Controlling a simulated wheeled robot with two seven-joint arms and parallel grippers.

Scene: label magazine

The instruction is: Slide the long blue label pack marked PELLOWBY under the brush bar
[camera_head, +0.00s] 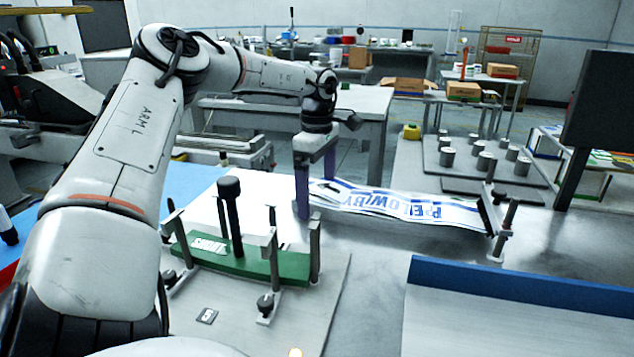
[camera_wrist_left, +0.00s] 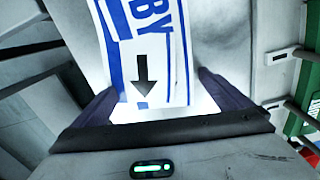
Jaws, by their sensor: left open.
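My left gripper is open, fingers pointing down on either side of the pack's end. In the left wrist view the pack (camera_wrist_left: 150,45), with a black arrow, lies between the spread fingers (camera_wrist_left: 158,90), with gaps on both sides. My right gripper is out of view.
A green pack (camera_head: 225,258) sits among metal posts with a black-knobbed rod, left of the gripper, on a pale plate with a number tag (camera_head: 207,316). A blue-walled tray (camera_head: 520,285) stands at the front right. Metal cylinders (camera_head: 483,162) stand behind the brush bar.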

